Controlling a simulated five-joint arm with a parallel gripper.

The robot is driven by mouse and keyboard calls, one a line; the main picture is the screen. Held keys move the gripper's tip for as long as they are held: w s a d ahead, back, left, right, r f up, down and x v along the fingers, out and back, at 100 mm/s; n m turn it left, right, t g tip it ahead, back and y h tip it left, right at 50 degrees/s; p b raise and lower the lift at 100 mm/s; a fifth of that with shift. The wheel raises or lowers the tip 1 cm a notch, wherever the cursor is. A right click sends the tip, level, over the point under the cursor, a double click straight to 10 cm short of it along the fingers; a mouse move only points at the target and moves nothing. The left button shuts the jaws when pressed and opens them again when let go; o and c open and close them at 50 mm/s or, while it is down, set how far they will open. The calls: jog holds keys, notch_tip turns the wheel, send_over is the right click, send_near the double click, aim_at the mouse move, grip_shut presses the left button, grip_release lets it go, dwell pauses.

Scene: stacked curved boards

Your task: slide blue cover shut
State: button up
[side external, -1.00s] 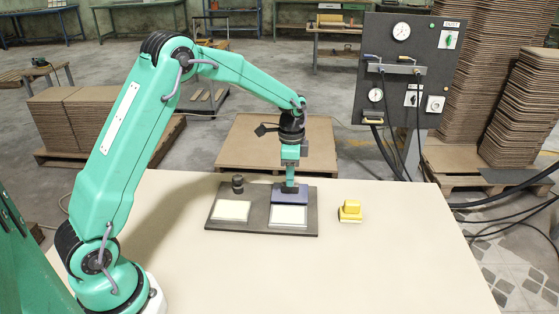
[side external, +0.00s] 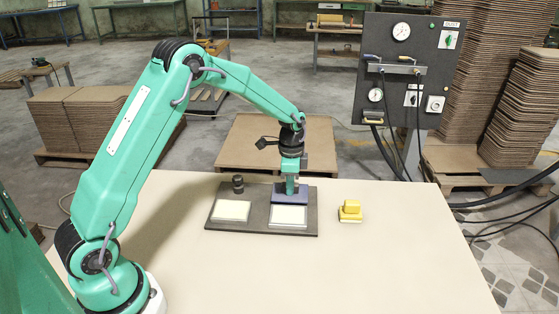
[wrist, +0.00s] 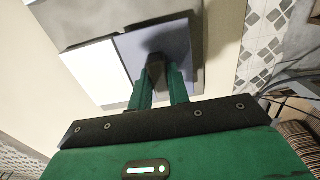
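The blue cover (side external: 277,192) lies at the back of the right-hand bay on a dark grey base plate (side external: 253,232). A white area (side external: 288,216) shows in front of it, uncovered. In the wrist view the blue cover (wrist: 182,42) has a dark upright knob (wrist: 156,66), and the white area (wrist: 96,70) is beside it. My gripper (side external: 290,190) points down over the cover, with its fingers low at the knob. In the wrist view my gripper (wrist: 158,78) has one green finger on each side of the knob. Whether they press on it is unclear.
A second white area (side external: 231,210) is on the left of the plate, with a dark knob (side external: 238,184) behind it. A yellow block-shaped object (side external: 350,211) stands to the right. The cream table (side external: 390,260) is clear in front. A gauge panel (side external: 412,70) stands behind.

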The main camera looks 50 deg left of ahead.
grip_shut()
jog(key=shift+s+d, duration=0.1)
jog(key=shift+s+d+r, duration=0.1)
jog(key=shift+s+d, duration=2.7)
jog(key=shift+d, duration=0.1)
jog(key=o, duration=0.8)
grip_release()
jog(key=shift+s, duration=0.1)
jog(key=shift+c, duration=0.2)
notch_tip(320, 180, up, 7)
